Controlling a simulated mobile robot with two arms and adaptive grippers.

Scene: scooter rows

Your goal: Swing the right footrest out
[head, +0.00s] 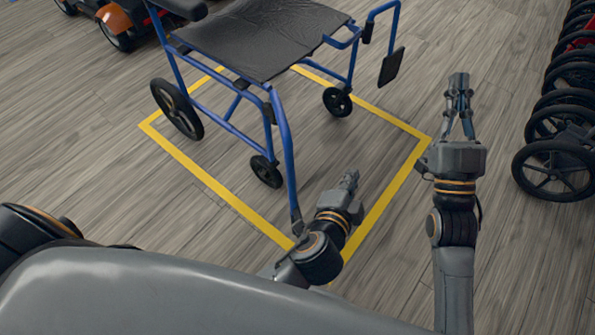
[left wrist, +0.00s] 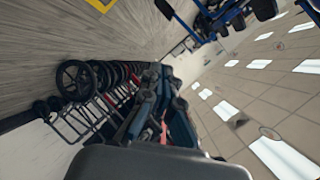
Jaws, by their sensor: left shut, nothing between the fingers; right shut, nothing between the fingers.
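A blue-framed wheelchair (head: 255,40) with a black seat stands in a yellow floor square. Its front seems to face the lower right of the head view. The near footrest tube (head: 287,150), seemingly the right one, runs down and ends beside my left arm. Its footplate cannot be made out. The far footrest (head: 392,66) has a black plate hanging out to the right. My left gripper (head: 351,175) is shut and empty, just right of the near tube's lower end. My right gripper (head: 459,80) is shut and empty over bare floor, right of the square.
The yellow floor line (head: 385,203) runs beside my left gripper. A row of black wheels (head: 555,170) stands at the right edge. An orange scooter (head: 115,20) is at the upper left.

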